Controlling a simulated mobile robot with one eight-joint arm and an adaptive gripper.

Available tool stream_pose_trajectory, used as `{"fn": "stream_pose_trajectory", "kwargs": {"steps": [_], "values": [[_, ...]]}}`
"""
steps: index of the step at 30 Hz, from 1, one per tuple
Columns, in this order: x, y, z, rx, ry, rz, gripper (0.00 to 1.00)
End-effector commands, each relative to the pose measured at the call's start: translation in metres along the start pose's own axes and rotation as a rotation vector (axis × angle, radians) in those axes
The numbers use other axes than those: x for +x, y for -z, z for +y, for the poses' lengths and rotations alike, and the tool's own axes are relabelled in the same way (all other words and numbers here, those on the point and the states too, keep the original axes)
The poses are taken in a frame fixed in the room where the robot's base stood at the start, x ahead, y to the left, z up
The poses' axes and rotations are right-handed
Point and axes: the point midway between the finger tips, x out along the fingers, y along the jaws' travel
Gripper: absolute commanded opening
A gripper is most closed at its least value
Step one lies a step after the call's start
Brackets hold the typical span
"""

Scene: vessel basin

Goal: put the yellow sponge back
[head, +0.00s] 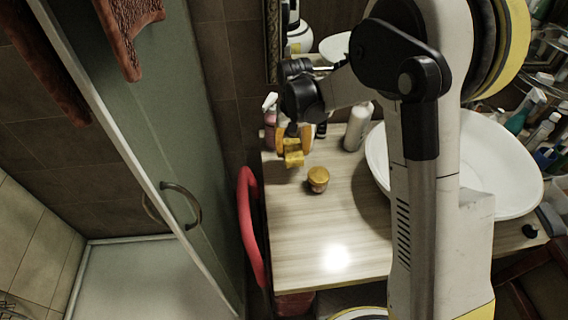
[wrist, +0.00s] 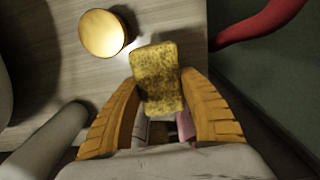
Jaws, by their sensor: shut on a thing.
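The yellow sponge (wrist: 156,74) is held between the two orange-yellow fingers of my gripper (wrist: 160,105) in the wrist view. In the head view the sponge (head: 293,159) shows just below my gripper (head: 293,145), over the far left part of the wooden counter (head: 320,240). My gripper is shut on it. I cannot tell whether the sponge touches the counter.
A round golden-lidded jar (head: 318,179) stands close to the sponge. A pink spray bottle (head: 270,120) and a pale bottle (head: 357,127) stand behind. A white basin (head: 510,165) is at right. A red curved object (head: 250,225) borders the left edge. The front counter is clear.

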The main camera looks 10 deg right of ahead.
Motion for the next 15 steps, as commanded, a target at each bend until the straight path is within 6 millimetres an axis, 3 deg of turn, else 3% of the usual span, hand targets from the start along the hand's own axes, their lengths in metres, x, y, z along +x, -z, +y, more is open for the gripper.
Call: {"fn": "stream_pose_trajectory", "kwargs": {"steps": [6, 11, 15], "values": [[0.018, 0.009, -0.028, 0.0, 0.0, 0.0, 0.15], [0.029, 0.01, -0.03, 0.002, 0.0, 0.0, 0.15], [0.053, 0.01, -0.03, 0.002, 0.0, 0.0, 0.15]]}}
